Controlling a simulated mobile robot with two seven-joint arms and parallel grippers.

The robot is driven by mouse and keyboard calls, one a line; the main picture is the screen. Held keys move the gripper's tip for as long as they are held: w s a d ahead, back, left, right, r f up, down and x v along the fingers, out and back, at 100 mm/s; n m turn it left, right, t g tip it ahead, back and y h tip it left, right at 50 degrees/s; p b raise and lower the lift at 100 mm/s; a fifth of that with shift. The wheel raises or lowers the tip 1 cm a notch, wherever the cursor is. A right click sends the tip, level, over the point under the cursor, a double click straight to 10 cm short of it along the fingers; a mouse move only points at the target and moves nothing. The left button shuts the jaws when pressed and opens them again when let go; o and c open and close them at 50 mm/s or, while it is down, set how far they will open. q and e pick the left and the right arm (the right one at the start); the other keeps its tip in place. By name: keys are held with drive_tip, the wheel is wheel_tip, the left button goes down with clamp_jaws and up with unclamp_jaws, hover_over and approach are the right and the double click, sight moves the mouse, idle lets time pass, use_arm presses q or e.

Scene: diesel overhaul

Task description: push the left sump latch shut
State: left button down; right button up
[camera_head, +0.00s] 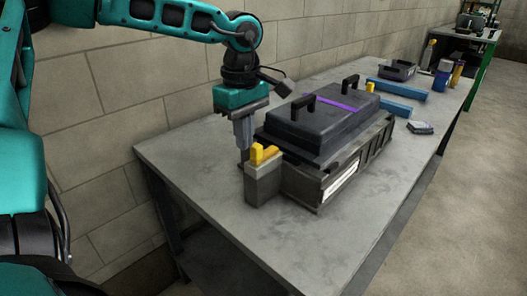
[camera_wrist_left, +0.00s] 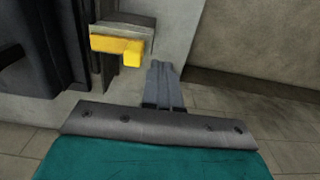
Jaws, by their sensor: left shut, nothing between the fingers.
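The yellow sump latch (camera_head: 263,153) sits on top of a grey block (camera_head: 263,185) at the near left end of the dark sump (camera_head: 325,130). In the left wrist view the yellow latch (camera_wrist_left: 118,46) shows on its grey block, just beyond my fingers. My left gripper (camera_head: 243,155) is shut and empty, pointing down beside the latch on its wall side. The closed fingers also show in the left wrist view (camera_wrist_left: 161,75), to the right of the latch. I cannot tell whether they touch the block. My right gripper is not in view.
The grey workbench (camera_head: 205,172) stands along a block wall. Two black handles (camera_head: 302,105) and a purple strip stand on the sump's lid. Blue bars (camera_head: 397,89), a dark tray (camera_head: 397,71) and several small containers lie farther back. The near bench corner is clear.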

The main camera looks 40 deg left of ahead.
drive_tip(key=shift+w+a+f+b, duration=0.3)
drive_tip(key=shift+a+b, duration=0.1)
drive_tip(key=shift+b, duration=0.5)
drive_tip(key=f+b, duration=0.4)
drive_tip(key=b, duration=0.1)
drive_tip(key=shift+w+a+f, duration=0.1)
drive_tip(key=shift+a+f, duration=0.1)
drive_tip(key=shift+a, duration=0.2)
idle(1.1)
idle(0.5)
